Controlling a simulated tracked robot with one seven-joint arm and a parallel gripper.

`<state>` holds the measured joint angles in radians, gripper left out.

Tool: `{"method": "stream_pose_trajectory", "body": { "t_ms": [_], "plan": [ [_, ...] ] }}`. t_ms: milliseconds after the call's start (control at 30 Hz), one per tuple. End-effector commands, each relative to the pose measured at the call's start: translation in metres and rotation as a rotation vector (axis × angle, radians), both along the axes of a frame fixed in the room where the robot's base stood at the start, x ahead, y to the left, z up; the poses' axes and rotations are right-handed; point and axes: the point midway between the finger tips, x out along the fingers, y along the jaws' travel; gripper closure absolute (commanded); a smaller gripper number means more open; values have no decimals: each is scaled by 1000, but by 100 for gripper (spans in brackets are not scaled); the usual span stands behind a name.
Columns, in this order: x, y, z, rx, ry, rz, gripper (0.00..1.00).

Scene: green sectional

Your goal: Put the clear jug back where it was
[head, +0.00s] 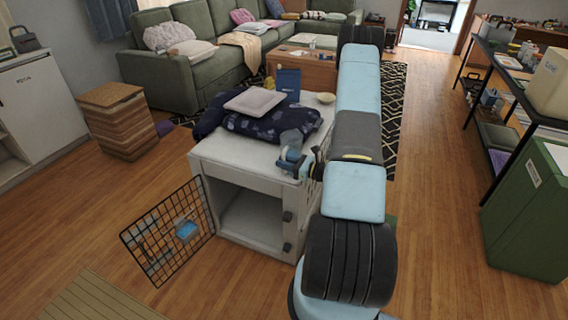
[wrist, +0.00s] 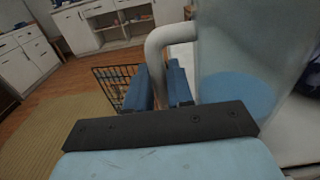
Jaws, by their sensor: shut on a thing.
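The clear jug (head: 291,139) is at the front right corner of the white crate's top (head: 222,150) in the head view. In the wrist view the jug (wrist: 238,50) is large at the right, with a blue patch low on its body and a grey handle (wrist: 158,48). My gripper (wrist: 158,92) has its blue fingers closed around the lower part of the handle. In the head view my gripper (head: 297,160) is beside the jug, partly hidden by my arm. I cannot tell whether the jug's base touches the crate top.
A dark patterned cloth (head: 270,126) with a pale cushion (head: 254,101) lies on the crate. A blue box (head: 288,80) and a small bowl (head: 326,98) stand behind. The crate's wire door (head: 165,232) hangs open at left. A green cabinet (head: 535,215) stands at right.

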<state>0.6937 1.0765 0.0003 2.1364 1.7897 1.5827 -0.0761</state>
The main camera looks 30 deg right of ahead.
Motion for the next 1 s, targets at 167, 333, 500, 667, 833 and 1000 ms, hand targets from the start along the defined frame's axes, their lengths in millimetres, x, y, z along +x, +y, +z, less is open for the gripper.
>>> {"method": "stream_pose_trajectory", "body": {
  "t_ms": [167, 333, 500, 667, 833, 1000],
  "plan": [
    [0, 0, -1, 1, -1, 0, 100],
    [0, 0, -2, 0, 1, 0, 66],
    [0, 0, -2, 0, 1, 0, 53],
    [0, 0, -1, 0, 1, 0, 53],
    [-4, -4, 0, 0, 1, -2, 53],
    [-24, -20, 0, 0, 3, -4, 53]
  ]
}}
